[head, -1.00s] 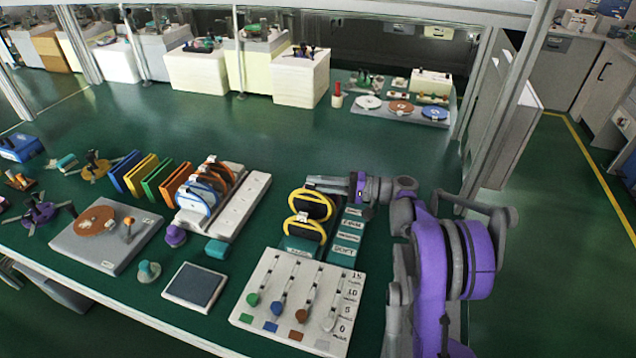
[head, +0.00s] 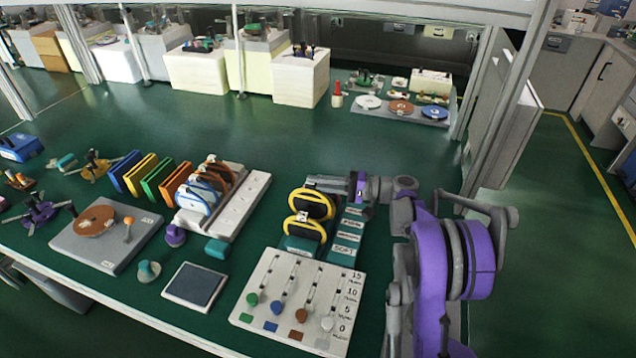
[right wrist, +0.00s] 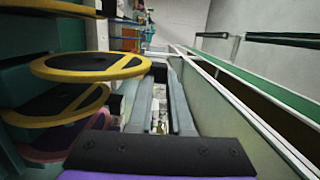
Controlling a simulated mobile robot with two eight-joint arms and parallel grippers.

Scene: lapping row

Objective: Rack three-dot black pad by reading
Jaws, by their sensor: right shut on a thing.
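Two black pads with yellow rims stand upright in the head view: the rear pad (head: 313,206) and the front pad (head: 303,229). They are by a teal rack (head: 345,238) with white labels, one reading SOFT. My right gripper (head: 312,183) is at the top of the rear pad and shut on it. In the right wrist view its fingers (right wrist: 158,88) reach toward a dark piece beside the nearest yellow-rimmed pad (right wrist: 90,66); the exact grip is unclear. Dots cannot be made out. My left gripper is out of view.
A white slider board (head: 300,303) with coloured knobs and a scale of 0 to 15 stands in front of the rack. A white rack (head: 253,190) with blue- and orange-rimmed pads is to the left. A dark square plate (head: 195,285) lies front left.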

